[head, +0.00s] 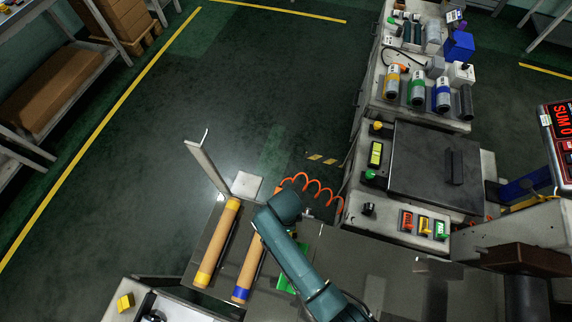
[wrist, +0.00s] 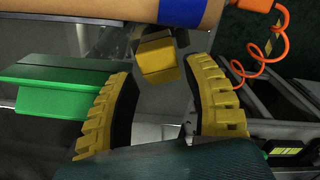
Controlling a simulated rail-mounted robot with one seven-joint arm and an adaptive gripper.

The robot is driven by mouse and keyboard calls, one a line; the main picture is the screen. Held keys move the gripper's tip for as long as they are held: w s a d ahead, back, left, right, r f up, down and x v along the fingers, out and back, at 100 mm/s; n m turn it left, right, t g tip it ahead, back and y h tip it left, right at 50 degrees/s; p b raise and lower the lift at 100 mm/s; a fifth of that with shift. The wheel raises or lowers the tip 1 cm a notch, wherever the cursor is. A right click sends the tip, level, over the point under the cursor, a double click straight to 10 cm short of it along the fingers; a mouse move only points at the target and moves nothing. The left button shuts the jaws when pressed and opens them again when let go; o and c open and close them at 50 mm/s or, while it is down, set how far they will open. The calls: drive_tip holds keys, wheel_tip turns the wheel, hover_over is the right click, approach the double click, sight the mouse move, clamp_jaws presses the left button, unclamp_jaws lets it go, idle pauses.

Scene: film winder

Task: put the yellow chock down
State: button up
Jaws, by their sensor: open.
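My gripper (wrist: 165,72) is open, its two ribbed yellow fingers apart in the wrist view. A small yellow block, seemingly the yellow chock (wrist: 158,62), shows just past the fingertips, between them and under a tan roll with a blue band (wrist: 185,12). I see no finger closed on it; whether one touches it is unclear. A green chock (wrist: 55,90) lies left of the fingers. In the head view my arm hides the gripper and that block; the green chock (head: 285,283) shows partly beside the blue-banded roll (head: 250,265). Another yellow block (head: 125,302) sits at lower left.
A yellow-banded roll (head: 217,245) lies parallel to the left. A coiled orange hose (head: 312,182) hangs behind my arm. A bench with bottles and jars (head: 417,88) and a machine with a dark lid (head: 425,160) stand to the right. Open floor lies at upper left.

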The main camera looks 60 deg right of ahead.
wheel_tip(320, 180, down, 3)
drive_tip(key=shift+r, duration=0.1)
drive_tip(key=shift+s, duration=0.1)
drive_tip(key=c, duration=0.9)
drive_tip(key=shift+o, duration=0.2)
